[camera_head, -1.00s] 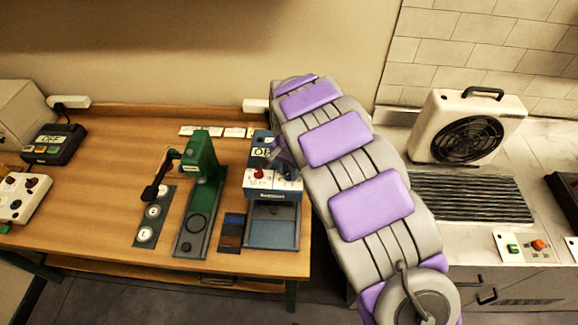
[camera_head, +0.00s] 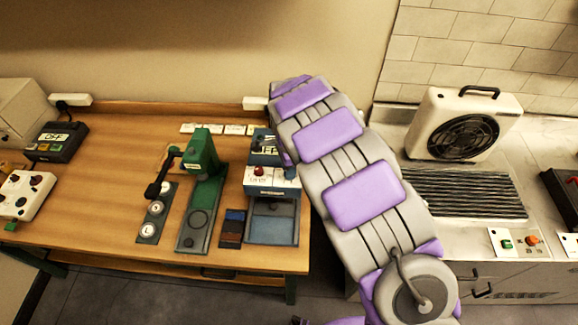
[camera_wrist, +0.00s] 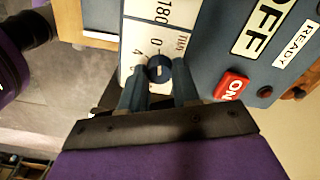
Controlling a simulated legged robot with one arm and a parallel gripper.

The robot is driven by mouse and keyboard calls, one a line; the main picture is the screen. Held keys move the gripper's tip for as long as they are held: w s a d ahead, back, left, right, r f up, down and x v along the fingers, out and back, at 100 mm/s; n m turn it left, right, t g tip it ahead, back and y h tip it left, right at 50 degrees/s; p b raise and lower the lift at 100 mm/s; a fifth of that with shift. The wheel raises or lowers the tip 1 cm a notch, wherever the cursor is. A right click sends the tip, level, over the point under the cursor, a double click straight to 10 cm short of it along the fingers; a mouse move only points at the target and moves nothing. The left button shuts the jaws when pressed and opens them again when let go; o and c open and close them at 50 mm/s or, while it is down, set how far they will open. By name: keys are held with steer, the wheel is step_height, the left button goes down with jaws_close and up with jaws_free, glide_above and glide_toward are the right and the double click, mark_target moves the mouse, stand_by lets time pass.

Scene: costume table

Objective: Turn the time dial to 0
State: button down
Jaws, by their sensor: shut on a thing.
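The time dial (camera_wrist: 157,70) is a small dark blue knob with a short white mark, on a white panel printed with "TIM", "0", "4" and "180" in the wrist view. My gripper (camera_wrist: 160,76) is shut on it, one finger on each side. I cannot tell exactly which number the mark points to. The panel belongs to a blue press machine (camera_head: 271,222) at the right end of the wooden table in the head view. Its "OFF" display (camera_wrist: 262,27) shows in the wrist view.
A green lever press (camera_head: 203,165) stands left of the machine. A white fan unit (camera_head: 465,124) stands on the counter at right. The table's left middle is clear.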

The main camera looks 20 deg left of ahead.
steer(key=shift+w+a+r, duration=0.1)
steer(key=shift+a+r, duration=0.05)
stand_by(0.3)
steer(key=c, duration=1.3)
jaws_free()
steer(key=o, duration=0.5)
steer(key=shift+a, duration=0.2)
steer(key=shift+d, duration=0.1)
steer(key=shift+d+r, duration=0.1)
steer(key=shift+r, duration=0.05)
steer(key=r, duration=1.6)
steer(key=shift+a+r, duration=0.2)
steer(key=shift+r, duration=0.1)
